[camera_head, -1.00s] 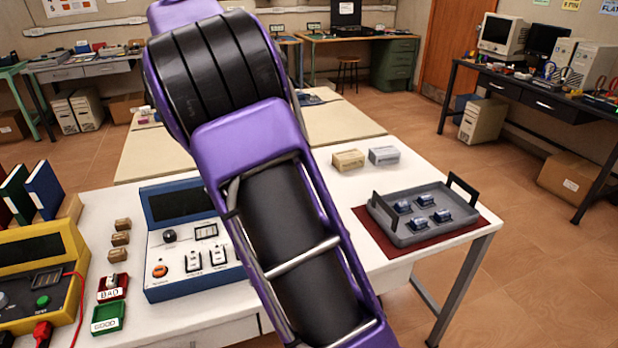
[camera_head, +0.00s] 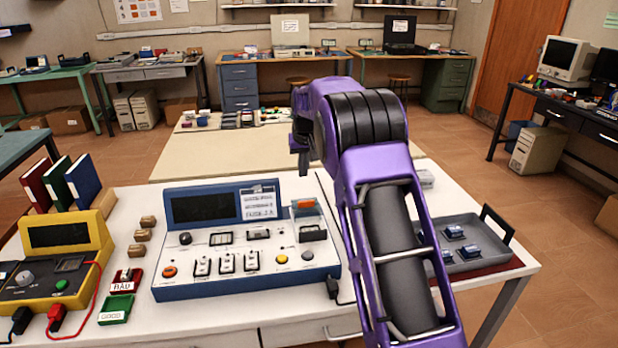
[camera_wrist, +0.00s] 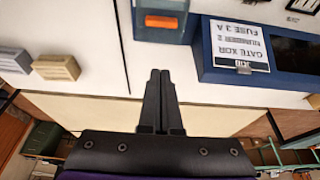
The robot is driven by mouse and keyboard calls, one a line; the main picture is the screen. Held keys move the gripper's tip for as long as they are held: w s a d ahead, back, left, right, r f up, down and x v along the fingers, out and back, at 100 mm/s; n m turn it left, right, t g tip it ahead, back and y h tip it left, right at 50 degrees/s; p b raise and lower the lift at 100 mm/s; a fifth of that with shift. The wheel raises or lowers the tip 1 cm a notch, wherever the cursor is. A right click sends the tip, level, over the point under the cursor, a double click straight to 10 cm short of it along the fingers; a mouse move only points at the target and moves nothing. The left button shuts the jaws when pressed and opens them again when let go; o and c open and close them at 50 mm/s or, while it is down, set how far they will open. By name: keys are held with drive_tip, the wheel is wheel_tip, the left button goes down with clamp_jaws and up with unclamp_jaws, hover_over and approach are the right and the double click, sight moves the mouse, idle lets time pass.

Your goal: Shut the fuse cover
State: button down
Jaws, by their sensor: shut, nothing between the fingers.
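The blue tester (camera_head: 245,278) stands on the white bench. At its right end the fuse cover (camera_head: 304,208), a greyish see-through flap with an orange mark, stands raised behind a dark fuse holder (camera_head: 312,234). The cover also shows at the top of the wrist view (camera_wrist: 161,24), with its orange mark. My gripper (camera_head: 303,172) is above and behind the cover in the head view, and empty. In the wrist view its two fingers (camera_wrist: 160,74) are together, apart from the cover in the picture. The exact gap in depth is unclear.
A label card (camera_head: 258,203) stands on the tester left of the cover. A grey tray (camera_head: 480,262) with blue parts is at the right, partly behind my arm. Small boxes (camera_wrist: 56,67) lie beside the tester.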

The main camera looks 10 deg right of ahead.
sight(306, 206)
drive_tip(key=x, duration=0.8)
drive_tip(key=shift+f, duration=0.2)
drive_tip(key=shift+s+r, duration=0.15)
drive_tip(key=shift+s, duration=1.75)
drive_tip(key=shift+s, duration=0.1)
